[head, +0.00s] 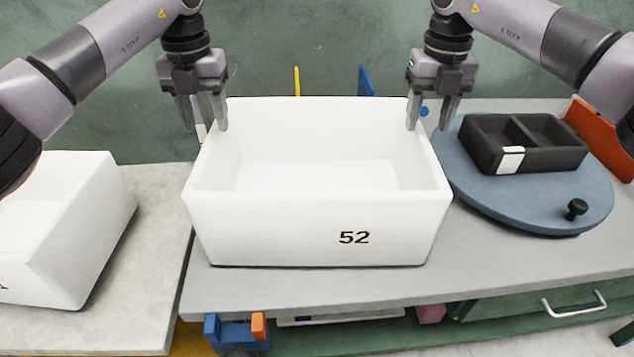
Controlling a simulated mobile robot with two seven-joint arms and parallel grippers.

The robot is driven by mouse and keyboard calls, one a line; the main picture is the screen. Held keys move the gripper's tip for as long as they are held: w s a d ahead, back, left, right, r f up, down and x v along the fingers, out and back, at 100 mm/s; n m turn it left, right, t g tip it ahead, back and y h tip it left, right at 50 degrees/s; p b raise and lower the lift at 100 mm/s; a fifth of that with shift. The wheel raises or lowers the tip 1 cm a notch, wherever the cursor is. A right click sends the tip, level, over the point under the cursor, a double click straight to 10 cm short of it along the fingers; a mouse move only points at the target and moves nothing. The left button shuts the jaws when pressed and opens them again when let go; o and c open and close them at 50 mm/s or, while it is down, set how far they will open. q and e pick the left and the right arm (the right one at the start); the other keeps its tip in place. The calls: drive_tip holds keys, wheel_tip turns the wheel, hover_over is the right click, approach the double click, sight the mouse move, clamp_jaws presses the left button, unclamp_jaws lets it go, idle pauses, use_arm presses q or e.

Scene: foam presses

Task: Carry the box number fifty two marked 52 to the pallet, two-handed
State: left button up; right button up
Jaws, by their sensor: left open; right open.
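The white open box marked 52 (290,230) stands upright on the grey table, its number on the front wall. It looks empty. My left gripper (205,125) is open at the box's left wall, fingers pointing down, with one finger in front of the wall's top edge. My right gripper (430,125) is open at the right wall in the same way, fingers pointing down near the rim. I cannot tell whether the fingers touch the walls. The pallet is not recognisable in this view.
Another white box (75,215) stands on a separate lighter surface (120,310) at the left. A blue round turntable (470,200) carries a black two-compartment tray (540,160) at the right. A drawer handle (575,306) sticks out below the table (320,287).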

sight(210, 137)
use_arm(q)
wheel_tip(210, 137, down, 7)
drive_tip(key=shift+r, duration=0.1)
use_arm(e)
wheel_tip(210, 137, down, 7)
drive_tip(key=shift+r, duration=0.1)
use_arm(q)
clamp_jaws()
use_arm(e)
clamp_jaws()
